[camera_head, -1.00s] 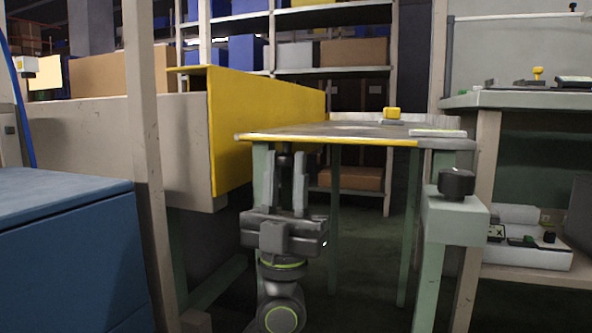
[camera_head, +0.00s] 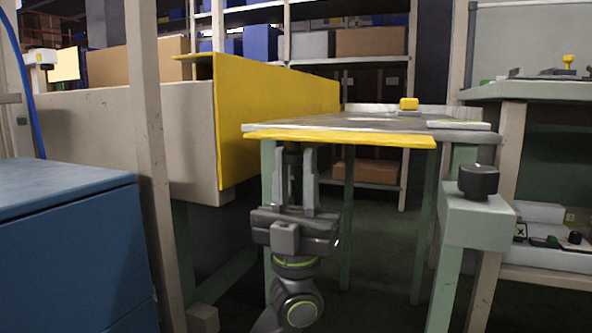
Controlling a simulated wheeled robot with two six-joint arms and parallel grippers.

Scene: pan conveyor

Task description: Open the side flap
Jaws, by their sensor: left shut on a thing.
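The side flap (camera_head: 375,139) shows as a long yellow strip along the near edge of the grey table top (camera_head: 370,124). It sits a little below the top, whose grey edge shows above it. My left gripper (camera_head: 295,165) points up beneath the left part of the flap. Its two fingers are upright, with a small dark piece (camera_head: 292,153) between them, just under the flap. It is shut on this piece, which looks like a handle, though the fingers and flap partly hide it. My right gripper is not in view.
A tall yellow panel (camera_head: 270,105) and a light wall (camera_head: 130,125) stand left of the table. A blue cabinet (camera_head: 65,240) is at the near left. A post with a black knob (camera_head: 478,182) stands right of my gripper. A small yellow block (camera_head: 408,104) is on the table.

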